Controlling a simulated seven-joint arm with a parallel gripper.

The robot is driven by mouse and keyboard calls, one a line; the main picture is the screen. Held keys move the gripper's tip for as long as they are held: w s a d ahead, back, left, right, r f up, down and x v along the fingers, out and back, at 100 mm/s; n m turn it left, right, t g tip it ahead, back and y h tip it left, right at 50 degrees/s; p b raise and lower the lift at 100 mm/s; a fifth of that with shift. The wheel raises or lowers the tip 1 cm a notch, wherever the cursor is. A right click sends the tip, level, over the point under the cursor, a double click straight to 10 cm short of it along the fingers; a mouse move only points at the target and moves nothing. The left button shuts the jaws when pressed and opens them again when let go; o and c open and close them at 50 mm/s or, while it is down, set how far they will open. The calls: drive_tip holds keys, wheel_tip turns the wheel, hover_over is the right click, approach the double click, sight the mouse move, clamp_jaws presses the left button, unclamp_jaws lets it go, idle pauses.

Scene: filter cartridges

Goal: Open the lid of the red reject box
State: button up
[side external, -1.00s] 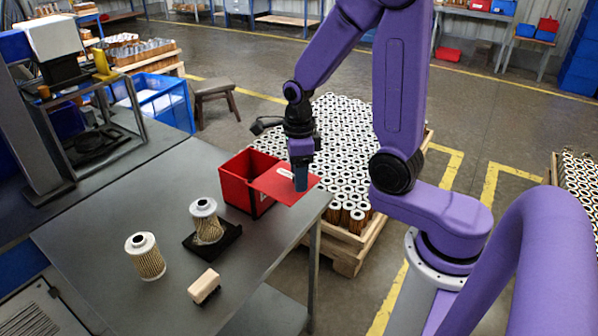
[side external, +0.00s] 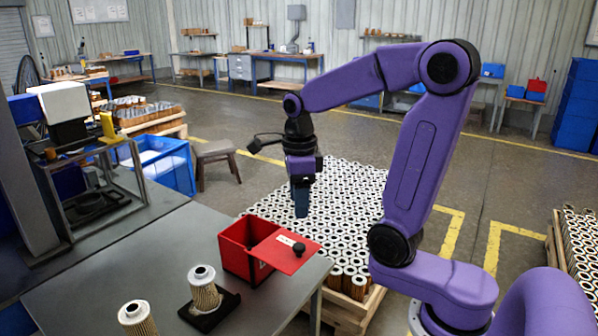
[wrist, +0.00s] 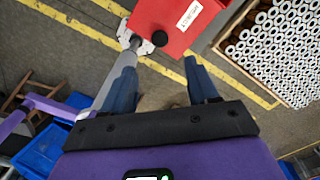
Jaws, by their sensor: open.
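The red reject box (side external: 237,263) stands on the grey table near its far right edge, its top uncovered and its dark inside showing. Its flat red lid (side external: 279,257) extends off the box's right side, with a white label and a black knob (side external: 298,249). I cannot tell what holds the lid there. My gripper (side external: 301,214) is open and empty, above and beyond the lid, apart from it. In the wrist view the lid (wrist: 172,15) and its knob (wrist: 160,38) show at the top, just past the open fingers (wrist: 159,58).
A filter cartridge (side external: 204,293) stands in a black holder (side external: 226,306) in front of the box. Another cartridge (side external: 137,320) stands to its left. A pallet of many cartridges (side external: 350,205) lies behind the table. The table left of the box is clear.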

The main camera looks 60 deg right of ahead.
wheel_tip(320, 180, up, 6)
idle(0.4)
drive_tip(key=s+a+f+n, duration=0.3)
drive_tip(key=n, duration=0.8)
drive_tip(key=s+a+f+n, duration=0.3)
drive_tip(key=n, duration=0.7)
drive_tip(key=s+f+n, duration=0.2)
drive_tip(key=s+n, duration=0.4)
drive_tip(key=n, duration=0.3)
drive_tip(key=s+a+f+n, duration=0.1)
drive_tip(key=s+f+n, duration=0.2)
drive_tip(key=s+n, duration=0.3)
drive_tip(key=n, duration=0.4)
drive_tip(key=shift+s, duration=0.3)
